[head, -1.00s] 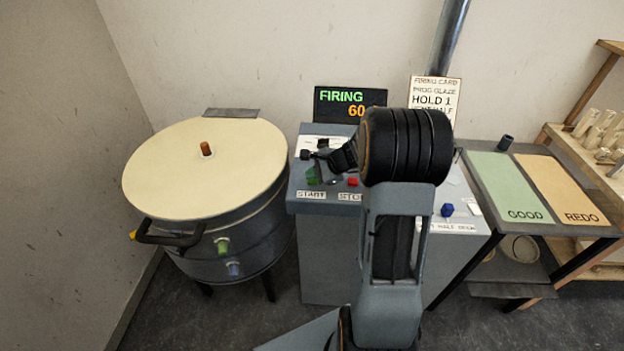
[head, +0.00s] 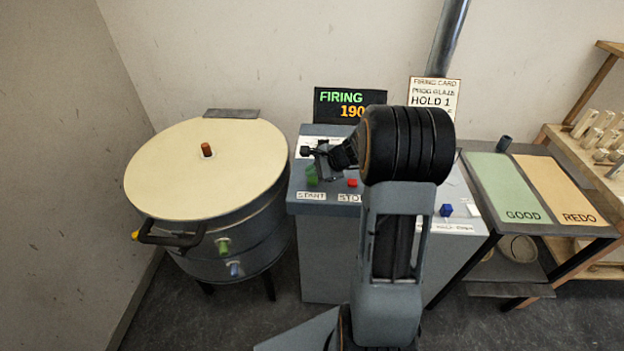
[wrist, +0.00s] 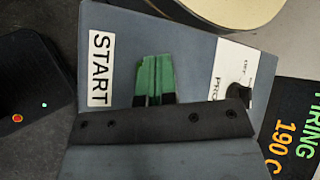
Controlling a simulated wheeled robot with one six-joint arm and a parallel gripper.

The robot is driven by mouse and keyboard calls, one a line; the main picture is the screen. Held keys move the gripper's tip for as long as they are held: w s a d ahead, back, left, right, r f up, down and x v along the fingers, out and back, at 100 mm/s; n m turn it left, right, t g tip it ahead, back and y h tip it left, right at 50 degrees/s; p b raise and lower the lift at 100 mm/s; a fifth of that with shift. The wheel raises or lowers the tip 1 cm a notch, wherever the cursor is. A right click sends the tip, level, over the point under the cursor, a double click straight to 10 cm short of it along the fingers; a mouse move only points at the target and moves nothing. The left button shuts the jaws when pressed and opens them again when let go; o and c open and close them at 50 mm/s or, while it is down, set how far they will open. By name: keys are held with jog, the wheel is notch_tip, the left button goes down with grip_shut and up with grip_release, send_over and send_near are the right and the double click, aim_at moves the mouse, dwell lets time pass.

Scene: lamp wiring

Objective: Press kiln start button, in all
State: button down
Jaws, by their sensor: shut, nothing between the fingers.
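The green start button (head: 312,176) is on the grey control box (head: 300,205), behind its START label (head: 311,196). My gripper (head: 318,170) is shut and empty, low over the control box right at the button. I cannot tell whether the fingertips touch it. The display (head: 340,103) behind the box reads FIRING in green and 190 in orange. The kiln (head: 215,150) is at left with its pale lid closed.
A red stop button (head: 352,183) is just right of the start button. A firing card (head: 434,95) stands behind my arm. A table with GOOD (head: 510,190) and REDO (head: 565,190) panels is at right.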

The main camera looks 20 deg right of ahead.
aim_at(313, 182)
jog(key=shift+r, duration=0.1)
jog(key=shift+r+p, duration=1.9)
jog(key=shift+r, duration=0.55)
jog(key=shift+s+f+n, duration=0.25)
jog(key=shift+f+n, duration=0.05)
jog(key=shift+n, duration=0.2)
jog(key=s+n+g, duration=0.1)
jog(key=s+f+n, duration=0.1)
jog(key=s, duration=0.1)
jog(key=s+a+n+g, duration=0.1)
jog(key=shift+s+f+g+h, duration=0.2)
jog(key=shift+f+g+h, duration=0.1)
jog(key=shift+f, duration=0.05)
jog(key=s+a+r+n+h, duration=0.2)
jog(key=s+a+r+n, duration=0.2)
jog(key=s+r+n, duration=0.2)
jog(key=s+a+r+n+h, duration=0.3)
jog(key=s+a+r+n, duration=0.2)
jog(key=s+n, duration=0.3)
jog(key=shift+s+a+r+n+h, duration=0.3)
jog(key=shift+s+r, duration=0.1)
jog(key=shift+s, duration=0.95)
